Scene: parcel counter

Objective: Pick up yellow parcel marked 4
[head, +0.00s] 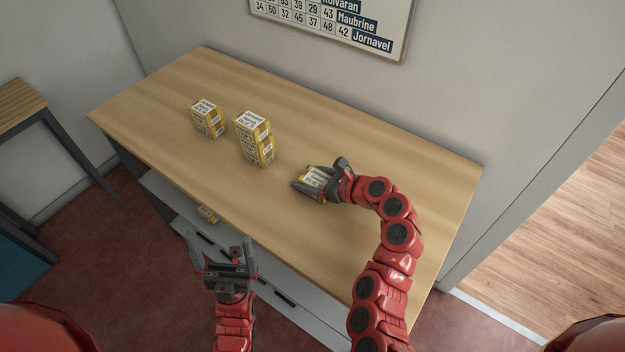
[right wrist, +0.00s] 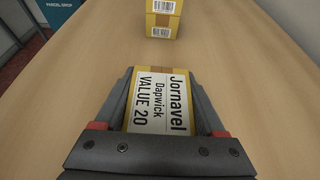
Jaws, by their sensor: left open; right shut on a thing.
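A yellow parcel (head: 316,176) with a white label is between the fingers of my right gripper (head: 306,179), which is shut on it. In the right wrist view the label of this parcel (right wrist: 160,100) reads "Jornavel Dapwick VALUE 20". I cannot see a mark 4 on it. It is low over the right part of the counter (head: 400,160); I cannot tell whether it touches the top. My left gripper (head: 219,245) is open and empty in front of the counter's front edge.
A taller stack of yellow parcels (head: 255,140) stands left of my right gripper, and a shorter stack (head: 208,119) further left. Another yellow parcel (head: 207,214) is below the counter top. A wall chart (head: 335,22) hangs behind. The counter's right end is clear.

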